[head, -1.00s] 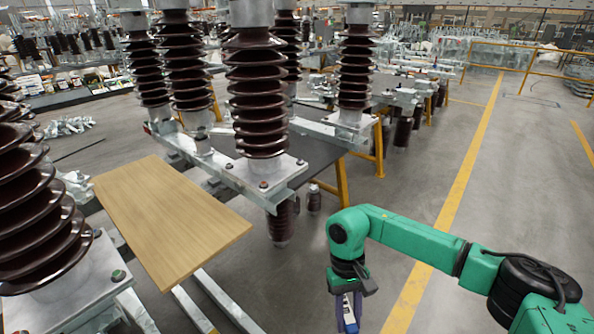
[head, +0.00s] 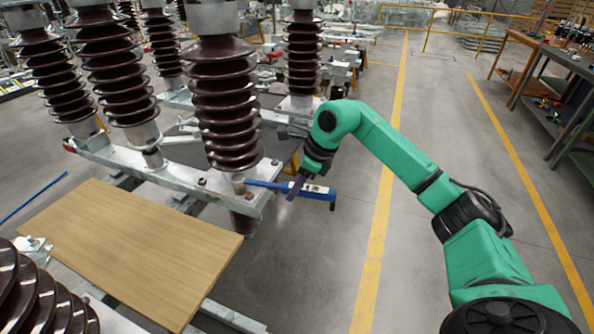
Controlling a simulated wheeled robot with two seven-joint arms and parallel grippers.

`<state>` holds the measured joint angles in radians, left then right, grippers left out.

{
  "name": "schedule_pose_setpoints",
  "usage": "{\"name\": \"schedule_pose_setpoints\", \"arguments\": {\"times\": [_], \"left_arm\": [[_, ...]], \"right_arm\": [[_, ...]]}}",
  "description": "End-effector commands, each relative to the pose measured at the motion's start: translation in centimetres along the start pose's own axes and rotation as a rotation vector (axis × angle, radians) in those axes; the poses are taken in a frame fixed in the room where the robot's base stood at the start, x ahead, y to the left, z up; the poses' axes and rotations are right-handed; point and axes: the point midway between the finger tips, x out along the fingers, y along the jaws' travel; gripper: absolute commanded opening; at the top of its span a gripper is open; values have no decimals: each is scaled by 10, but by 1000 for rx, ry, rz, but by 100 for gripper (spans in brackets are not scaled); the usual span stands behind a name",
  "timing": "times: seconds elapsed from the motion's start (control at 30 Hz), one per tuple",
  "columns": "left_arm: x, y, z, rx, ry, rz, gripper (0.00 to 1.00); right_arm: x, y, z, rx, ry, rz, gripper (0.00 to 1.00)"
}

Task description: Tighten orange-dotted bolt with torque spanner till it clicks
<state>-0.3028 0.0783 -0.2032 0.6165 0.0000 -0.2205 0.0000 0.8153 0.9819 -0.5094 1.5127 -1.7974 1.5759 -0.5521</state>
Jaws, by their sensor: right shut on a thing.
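My right gripper (head: 297,187) is shut on the blue torque spanner (head: 318,192), with the handle end pointing right. The spanner's thin shaft reaches left to a silver socket end (head: 238,183). That end appears to stand over the front bolt of the steel base plate (head: 222,196) under the middle brown insulator (head: 228,110). I cannot tell whether it is fully seated, and the bolt beneath is hidden. Other bolts show at the plate's left (head: 202,181) and right (head: 275,161). My left gripper is out of view.
A wooden board (head: 130,245) lies across the rails in front of the plate. More brown insulators (head: 110,70) stand at left and behind. Yellow posts are under the frame. Grey floor with a yellow line (head: 378,215) is open to the right; workbenches (head: 570,85) stand at far right.

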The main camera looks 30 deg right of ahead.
Motion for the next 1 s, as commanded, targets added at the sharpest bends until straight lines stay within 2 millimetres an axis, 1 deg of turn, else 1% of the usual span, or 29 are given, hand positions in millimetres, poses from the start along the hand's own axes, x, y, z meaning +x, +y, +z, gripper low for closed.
{"name": "schedule_pose_setpoints", "arguments": {"times": [0.03,0.1,0.17,0.27,0.6,0.63,0.67,1.0], "left_arm": [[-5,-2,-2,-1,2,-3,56],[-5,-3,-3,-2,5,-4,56],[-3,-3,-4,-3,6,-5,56],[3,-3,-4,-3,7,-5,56],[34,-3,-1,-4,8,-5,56],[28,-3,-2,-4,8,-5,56],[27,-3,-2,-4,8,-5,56],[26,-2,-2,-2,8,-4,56]], "right_arm": [[-10,-4,3,52,-4,-23,0],[-14,-8,4,104,-3,-44,0],[-13,-10,3,124,-3,-51,0],[-7,-10,0,128,-2,-52,0],[24,-9,-13,126,-2,-49,0],[19,-10,-10,125,-3,-50,0],[18,-10,-10,125,-2,-50,0],[17,-8,-11,124,-1,-50,0]]}}
